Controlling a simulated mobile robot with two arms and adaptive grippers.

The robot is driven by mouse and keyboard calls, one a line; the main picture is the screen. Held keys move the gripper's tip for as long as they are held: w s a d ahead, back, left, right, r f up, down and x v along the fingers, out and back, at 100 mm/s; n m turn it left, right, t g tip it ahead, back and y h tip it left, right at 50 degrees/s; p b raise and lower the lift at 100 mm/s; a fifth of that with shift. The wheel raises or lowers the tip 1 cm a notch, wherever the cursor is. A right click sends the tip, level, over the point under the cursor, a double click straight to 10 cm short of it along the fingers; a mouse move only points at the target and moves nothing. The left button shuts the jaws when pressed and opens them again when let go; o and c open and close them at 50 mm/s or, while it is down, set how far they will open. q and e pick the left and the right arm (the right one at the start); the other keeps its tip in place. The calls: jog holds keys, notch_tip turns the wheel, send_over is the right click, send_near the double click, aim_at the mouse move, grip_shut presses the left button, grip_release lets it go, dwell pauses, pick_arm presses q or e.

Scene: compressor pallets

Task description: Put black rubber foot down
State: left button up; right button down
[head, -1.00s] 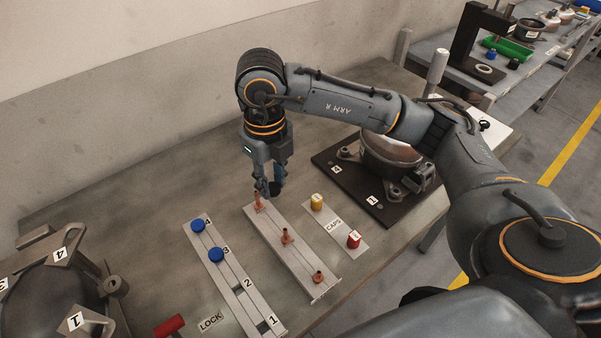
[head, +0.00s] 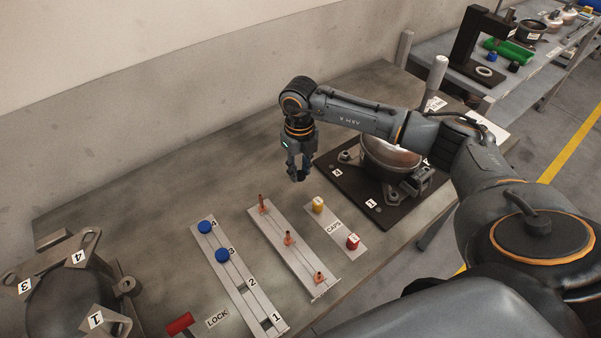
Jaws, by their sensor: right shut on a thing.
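My right gripper (head: 299,179) points down above the table, beyond the copper-coloured fittings strip and just left of the black plate (head: 335,176). It is shut on a small dark thing, which fits the black rubber foot; its outline merges with the dark fingers. It appears clear of the table top. On the black plate stands a compressor (head: 385,152) with a rounded metal body and brackets with mounting lugs at its base. My right arm passes in front of part of it. My left gripper is not in view.
A strip (head: 238,275) numbered 1 to 4 holds blue caps at 3 and 4. Beside it are a strip (head: 275,238) with upright copper fittings and a caps strip (head: 335,226) with yellow and red caps. Another compressor (head: 68,295) stands front left. The table's back left is bare.

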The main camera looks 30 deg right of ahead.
aim_at(301, 173)
jog(key=f+p, duration=0.1)
jog(key=f, duration=0.2)
jog(key=shift+w+d+p, duration=0.1)
jog(key=shift+d+p, duration=0.1)
jog(key=shift+p, duration=0.2)
jog(key=shift+f, duration=0.3)
jog(key=shift+f, duration=0.1)
jog(key=shift+f, duration=0.15)
jog(key=c, duration=1.1)
grip_release()
jog(key=shift+o, duration=0.2)
